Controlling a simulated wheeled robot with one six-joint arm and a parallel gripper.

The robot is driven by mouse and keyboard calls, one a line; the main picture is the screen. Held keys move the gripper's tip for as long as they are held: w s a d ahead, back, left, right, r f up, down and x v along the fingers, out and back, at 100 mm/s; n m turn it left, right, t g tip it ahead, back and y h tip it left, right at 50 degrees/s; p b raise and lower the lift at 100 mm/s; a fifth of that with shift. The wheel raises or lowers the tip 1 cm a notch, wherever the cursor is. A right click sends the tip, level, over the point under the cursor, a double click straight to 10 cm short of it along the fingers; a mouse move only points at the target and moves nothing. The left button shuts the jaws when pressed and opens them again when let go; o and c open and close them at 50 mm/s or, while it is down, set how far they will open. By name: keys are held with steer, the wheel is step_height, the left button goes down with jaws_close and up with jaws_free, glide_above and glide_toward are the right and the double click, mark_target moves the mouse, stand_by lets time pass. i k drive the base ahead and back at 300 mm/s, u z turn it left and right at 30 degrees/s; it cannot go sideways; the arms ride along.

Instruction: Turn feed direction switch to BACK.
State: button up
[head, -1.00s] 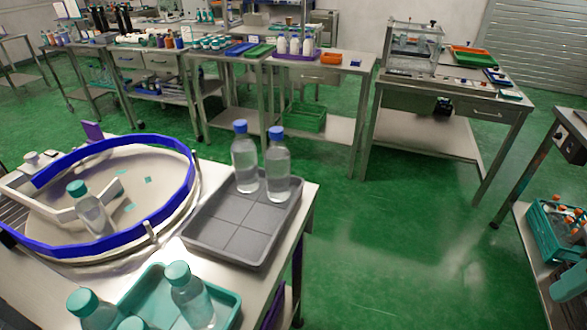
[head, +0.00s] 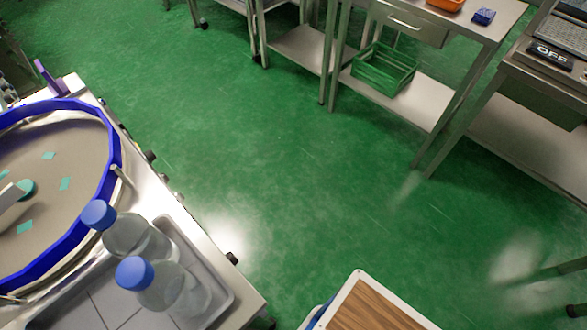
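No feed direction switch can be made out, and no BACK label is readable. Small dark knobs (head: 150,156) stick out from the far side of the steel table (head: 152,185) at left; they are too small to tell what they are. Another dark knob (head: 232,258) sits lower on the same side. A round turntable (head: 60,140) with a blue rim stands on this table. My gripper is not in view.
Two clear bottles with blue caps (head: 134,272) stand on a grey tray (head: 222,292) at lower left. Green floor (head: 290,190) lies open in the middle. Steel tables stand along the back, one holding a green crate (head: 384,70).

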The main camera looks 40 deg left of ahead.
mark_target(231, 258)
steer(key=i, duration=2.1)
steer(key=u, duration=3.85)
steer(key=k, duration=0.55)
steer(key=u, duration=1.25)
steer(key=i, duration=0.5)
